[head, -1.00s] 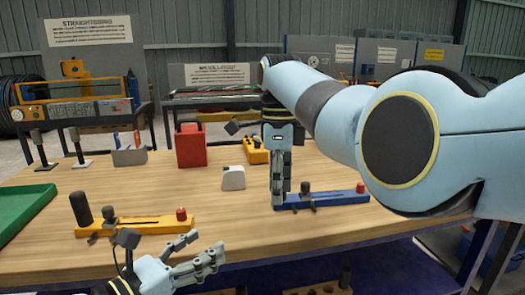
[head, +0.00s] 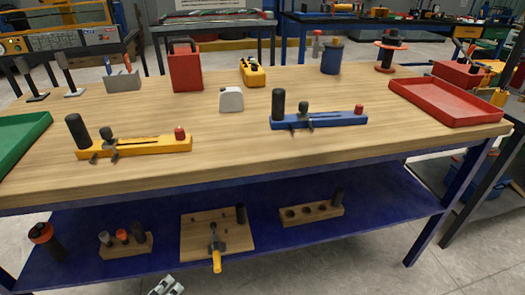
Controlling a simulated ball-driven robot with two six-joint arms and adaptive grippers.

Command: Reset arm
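My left gripper shows only as a small pale piece of finger (head: 166,286) at the bottom edge, in front of the lower shelf. The rest of it is cut off, so I cannot tell whether it is open or shut. My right gripper and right arm are out of view. The wooden workbench (head: 235,138) carries a yellow fixture (head: 150,146) at the left and a blue fixture (head: 325,121) right of the middle. Each has a black cylinder and a red knob. No gripper touches them.
A red tray (head: 445,101) sits at the right and a green tray (head: 20,138) at the left. A red box (head: 185,70) and a white block (head: 231,99) stand further back. The blue lower shelf (head: 370,205) holds wooden blocks and a board. The front bench top is clear.

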